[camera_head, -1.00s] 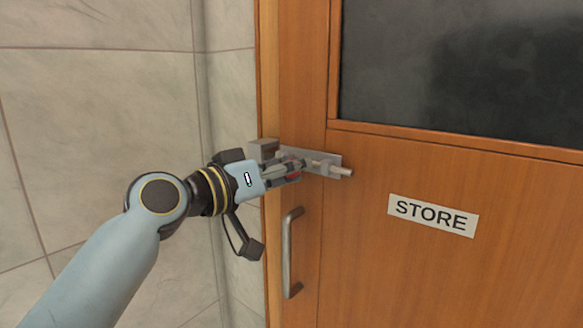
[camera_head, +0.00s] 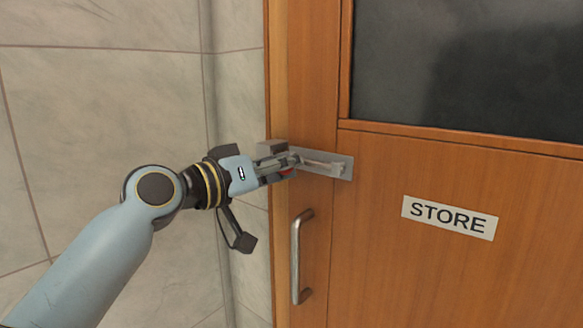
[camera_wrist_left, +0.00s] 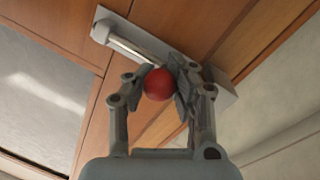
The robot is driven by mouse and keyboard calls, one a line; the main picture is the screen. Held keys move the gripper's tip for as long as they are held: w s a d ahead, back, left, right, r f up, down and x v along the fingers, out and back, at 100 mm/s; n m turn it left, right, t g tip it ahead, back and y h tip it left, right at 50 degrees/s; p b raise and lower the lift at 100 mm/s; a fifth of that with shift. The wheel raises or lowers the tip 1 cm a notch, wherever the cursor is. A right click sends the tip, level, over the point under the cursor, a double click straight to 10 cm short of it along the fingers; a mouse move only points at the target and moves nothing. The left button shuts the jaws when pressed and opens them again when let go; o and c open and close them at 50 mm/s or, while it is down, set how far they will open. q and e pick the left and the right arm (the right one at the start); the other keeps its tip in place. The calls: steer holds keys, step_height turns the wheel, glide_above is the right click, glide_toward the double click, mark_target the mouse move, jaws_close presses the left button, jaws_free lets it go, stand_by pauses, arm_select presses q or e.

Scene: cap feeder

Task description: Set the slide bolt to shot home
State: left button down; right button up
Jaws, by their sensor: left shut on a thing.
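The slide bolt's grey plate (camera_head: 344,169) is mounted on the wooden door, and its metal rod (camera_wrist_left: 128,47) lies along it. In the head view the rod's right end sits within the plate. My left gripper (camera_head: 287,167) is shut on the bolt's red knob (camera_wrist_left: 159,84), which also shows partly in the head view (camera_head: 288,173). A grey keeper block (camera_head: 271,148) sits to the left, at the door frame. The fingers hide the rod's left end, so I cannot tell how deep it sits in the block. My right gripper is not in view.
A vertical metal handle (camera_head: 297,256) is below the bolt. A STORE sign (camera_head: 449,217) and a dark window panel (camera_head: 460,70) are on the door to the right. A tiled wall (camera_head: 110,100) stands on the left.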

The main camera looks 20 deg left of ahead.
arm_select(q)
steer(key=c, duration=1.6)
jaws_free()
steer(key=shift+a, duration=0.1)
steer(key=shift+o, duration=1.4)
steer(key=shift+a, duration=0.3)
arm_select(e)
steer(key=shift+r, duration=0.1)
arm_select(q)
steer(key=shift+d, duration=0.1)
steer(key=v, duration=1.2)
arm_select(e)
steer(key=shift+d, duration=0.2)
